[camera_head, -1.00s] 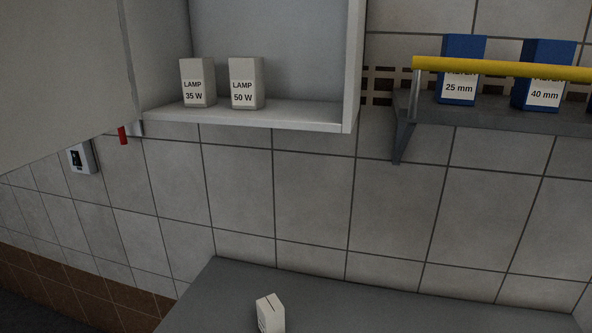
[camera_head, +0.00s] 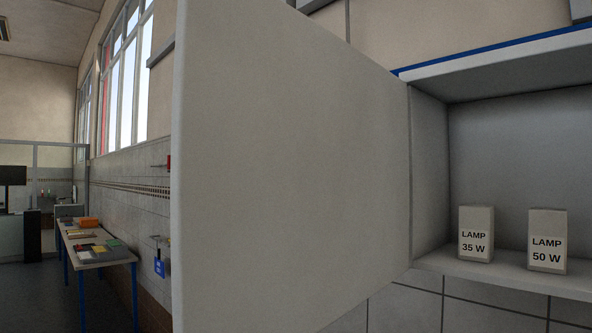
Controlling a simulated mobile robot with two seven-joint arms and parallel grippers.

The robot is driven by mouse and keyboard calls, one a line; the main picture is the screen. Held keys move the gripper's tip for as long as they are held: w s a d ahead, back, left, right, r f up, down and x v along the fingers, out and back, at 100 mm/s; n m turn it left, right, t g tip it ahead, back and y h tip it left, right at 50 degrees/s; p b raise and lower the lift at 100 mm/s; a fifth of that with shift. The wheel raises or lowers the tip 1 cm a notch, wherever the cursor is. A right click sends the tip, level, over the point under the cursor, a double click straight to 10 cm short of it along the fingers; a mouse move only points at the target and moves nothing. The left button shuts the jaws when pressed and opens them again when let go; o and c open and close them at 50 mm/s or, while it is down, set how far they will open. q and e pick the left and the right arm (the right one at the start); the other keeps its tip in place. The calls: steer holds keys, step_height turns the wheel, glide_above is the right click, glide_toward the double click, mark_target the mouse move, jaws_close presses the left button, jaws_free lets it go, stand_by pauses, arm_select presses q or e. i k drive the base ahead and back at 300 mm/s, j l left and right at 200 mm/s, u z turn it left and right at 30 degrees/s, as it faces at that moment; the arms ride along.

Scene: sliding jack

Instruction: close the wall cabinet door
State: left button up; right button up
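The wall cabinet door (camera_head: 290,170) stands wide open in the head view. It is a plain light panel hinged at the cabinet's left side and swung out toward me, filling the middle of the picture. The wall cabinet (camera_head: 432,170) is at the right, with its inside exposed. A box marked LAMP 35 W (camera_head: 476,234) and a box marked LAMP 50 W (camera_head: 547,241) stand upright on its floor. Neither of my grippers shows in the view.
Left of the door's free edge the room opens out. A long table (camera_head: 132,258) with blue legs carries several coloured items along the tiled wall (camera_head: 130,200). Tall windows (camera_head: 125,85) are above it. Grey floor (camera_head: 100,300) shows at the lower left.

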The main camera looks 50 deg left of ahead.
mark_target(290, 154)
steer(key=k+j, duration=0.1)
steer(key=j, duration=0.7)
steer(key=k+j, duration=0.1)
steer(key=j, duration=0.75)
